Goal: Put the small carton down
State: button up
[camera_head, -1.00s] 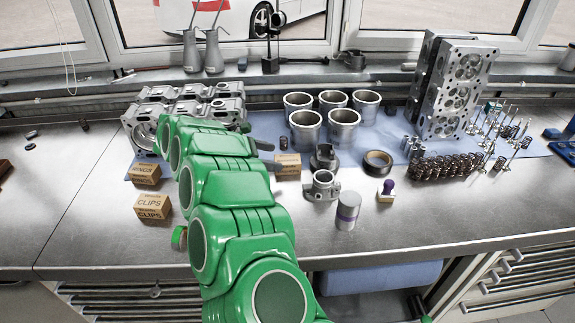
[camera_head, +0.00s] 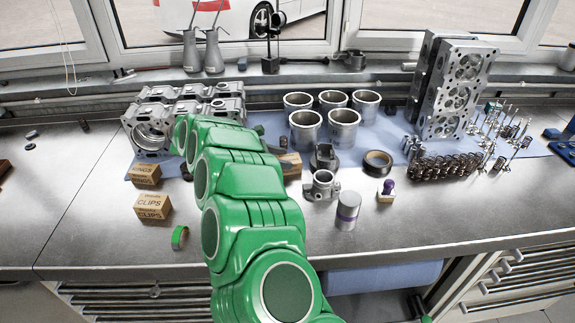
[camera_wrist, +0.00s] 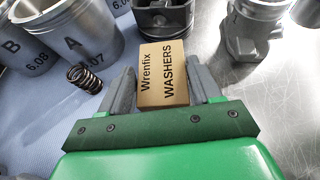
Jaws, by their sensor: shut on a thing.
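The small tan carton (camera_wrist: 163,75), printed "Wrenfix WASHERS", is between the two grey fingers of my gripper (camera_wrist: 163,84) in the wrist view. The fingers are shut on its sides. In the head view the carton (camera_head: 293,167) shows partly behind my green arm, near the middle of the bench. I cannot tell whether its underside touches the bench. Two more small cartons stand on the left of the bench, one marked "RINGS" (camera_head: 145,174) and one marked "CLIPS" (camera_head: 152,207).
A piston (camera_head: 323,158) and a small metal housing (camera_head: 322,187) stand just right of the carton. Cylinder liners (camera_head: 305,130) stand behind, with a spring (camera_wrist: 84,78) near them. Bare bench lies around the "CLIPS" carton.

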jog(key=shift+c, duration=1)
jog(key=shift+r, duration=0.1)
